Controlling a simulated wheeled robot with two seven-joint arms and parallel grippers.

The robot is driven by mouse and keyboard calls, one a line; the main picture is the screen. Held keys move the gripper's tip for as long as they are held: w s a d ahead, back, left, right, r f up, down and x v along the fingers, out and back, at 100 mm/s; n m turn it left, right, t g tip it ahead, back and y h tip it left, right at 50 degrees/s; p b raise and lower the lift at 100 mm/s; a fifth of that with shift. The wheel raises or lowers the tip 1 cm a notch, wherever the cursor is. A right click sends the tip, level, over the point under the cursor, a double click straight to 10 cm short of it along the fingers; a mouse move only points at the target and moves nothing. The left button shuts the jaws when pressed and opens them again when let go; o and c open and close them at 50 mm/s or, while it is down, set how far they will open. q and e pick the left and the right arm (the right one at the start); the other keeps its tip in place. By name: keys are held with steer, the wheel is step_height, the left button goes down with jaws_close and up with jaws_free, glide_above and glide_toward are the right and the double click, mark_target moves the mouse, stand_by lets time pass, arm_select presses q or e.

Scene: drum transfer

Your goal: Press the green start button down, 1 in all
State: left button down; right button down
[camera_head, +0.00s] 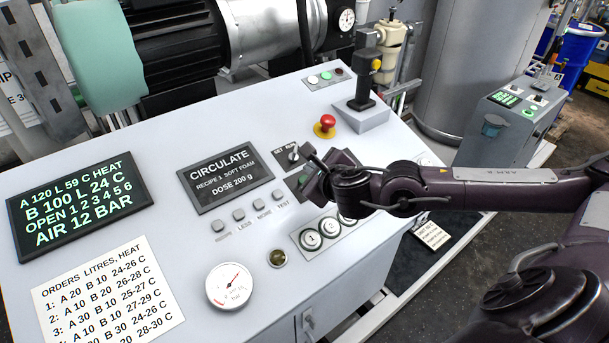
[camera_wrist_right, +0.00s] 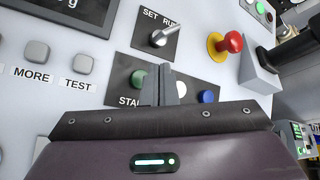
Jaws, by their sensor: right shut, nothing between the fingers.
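The green start button (camera_wrist_right: 137,77) sits on a dark plate with a partly hidden label beginning "STA". In the head view it is a small green spot (camera_head: 302,181) beside my gripper. My right gripper (camera_wrist_right: 159,70) is shut with nothing between its fingers. In the wrist view the fingers cover the right edge of the green button and lie between it and a white button (camera_wrist_right: 181,89). I cannot tell whether they touch the button or whether it is pressed. My left gripper is not in view.
A blue button (camera_wrist_right: 207,97) is to the right on the same plate. The SET/RUN switch (camera_wrist_right: 162,37) is just above. A red mushroom button (camera_head: 326,124) and a joystick (camera_head: 363,95) stand up from the console behind. The recipe display (camera_head: 219,177) reads CIRCULATE.

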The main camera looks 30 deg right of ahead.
steer(key=r, duration=0.1)
steer(key=s+r+p, duration=0.1)
steer(key=shift+r, duration=0.35)
steer(key=shift+f, duration=0.1)
stand_by(0.5)
